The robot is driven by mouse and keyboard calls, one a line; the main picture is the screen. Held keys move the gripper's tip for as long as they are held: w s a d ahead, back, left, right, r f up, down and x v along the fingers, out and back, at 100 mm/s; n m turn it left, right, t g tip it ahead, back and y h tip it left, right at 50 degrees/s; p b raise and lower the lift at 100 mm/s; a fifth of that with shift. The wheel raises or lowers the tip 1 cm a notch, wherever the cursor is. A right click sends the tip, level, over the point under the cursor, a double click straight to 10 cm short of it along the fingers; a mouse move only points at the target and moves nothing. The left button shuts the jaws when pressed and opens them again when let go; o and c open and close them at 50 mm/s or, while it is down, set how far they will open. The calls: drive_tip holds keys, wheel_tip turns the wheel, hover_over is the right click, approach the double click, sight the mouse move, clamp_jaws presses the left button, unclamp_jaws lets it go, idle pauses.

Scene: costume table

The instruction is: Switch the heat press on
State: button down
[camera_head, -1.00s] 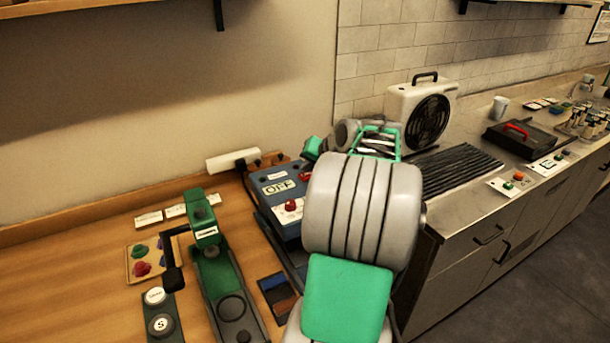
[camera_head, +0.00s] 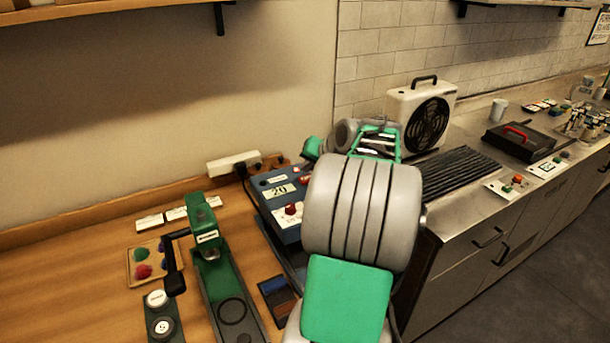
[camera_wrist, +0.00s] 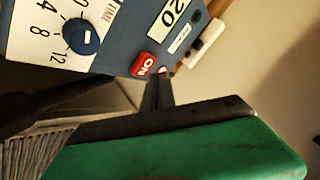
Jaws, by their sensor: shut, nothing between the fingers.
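The heat press is a blue control box (camera_head: 270,196), left of my arm in the head view. Its display (camera_head: 280,190) reads "20". In the wrist view the box fills the upper left, with the display (camera_wrist: 170,18), a blue time knob (camera_wrist: 83,37) and a red rocker switch (camera_wrist: 146,64) marked ON. My gripper (camera_wrist: 158,82) is shut and empty. Its tips are at the lower edge of the red switch; I cannot tell whether they touch it.
A green button press (camera_head: 207,240) and a tray of coloured buttons (camera_head: 148,262) are to the left on the wooden table. A white power strip (camera_head: 233,162) lies behind the box. A fan heater (camera_head: 422,112) stands on the counter at right.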

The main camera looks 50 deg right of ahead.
wheel_tip(320, 180, up, 6)
drive_tip(key=p, duration=0.4)
drive_tip(key=shift+p, duration=0.35)
